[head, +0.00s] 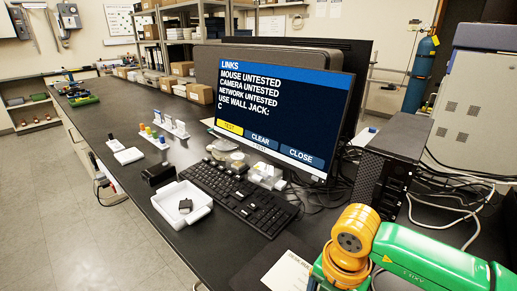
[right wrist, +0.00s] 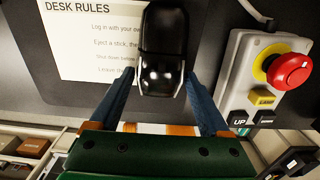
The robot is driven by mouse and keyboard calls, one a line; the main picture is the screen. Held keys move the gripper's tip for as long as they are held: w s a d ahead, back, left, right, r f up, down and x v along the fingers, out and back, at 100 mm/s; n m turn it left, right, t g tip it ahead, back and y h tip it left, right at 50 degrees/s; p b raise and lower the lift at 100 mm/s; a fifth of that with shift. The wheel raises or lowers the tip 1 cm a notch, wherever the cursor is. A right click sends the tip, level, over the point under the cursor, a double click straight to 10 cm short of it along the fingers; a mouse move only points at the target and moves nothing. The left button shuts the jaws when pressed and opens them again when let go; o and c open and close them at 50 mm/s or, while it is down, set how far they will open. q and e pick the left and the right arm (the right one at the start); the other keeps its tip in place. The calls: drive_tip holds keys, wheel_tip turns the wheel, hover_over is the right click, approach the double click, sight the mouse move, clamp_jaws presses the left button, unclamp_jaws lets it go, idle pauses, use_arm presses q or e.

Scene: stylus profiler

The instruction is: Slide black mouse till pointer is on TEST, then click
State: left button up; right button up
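The black mouse (right wrist: 163,62) lies on a dark mat in the right wrist view. The two blue fingers of my right gripper (right wrist: 163,78) lie along its sides, with the tips against it, so the gripper looks shut on it. In the head view the mouse is hidden and only my green and orange right arm shows. The monitor (head: 270,105) shows a LINKS window. Its TEST button (head: 230,127) is yellow, while CLEAR (head: 260,139) and CLOSE (head: 300,155) are blue. I cannot make out the pointer. My left gripper is not in view.
A DESK RULES sheet (right wrist: 85,42) lies left of the mouse. A control box (right wrist: 238,80) with a red stop button (right wrist: 289,71) stands to its right. The keyboard (head: 235,197), white tray (head: 168,212) and black computer case (head: 388,165) share the bench.

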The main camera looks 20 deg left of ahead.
drive_tip(key=shift+o, duration=0.9)
wheel_tip(320, 180, up, 7)
drive_tip(key=p, duration=0.4)
drive_tip(key=shift+r, duration=0.1)
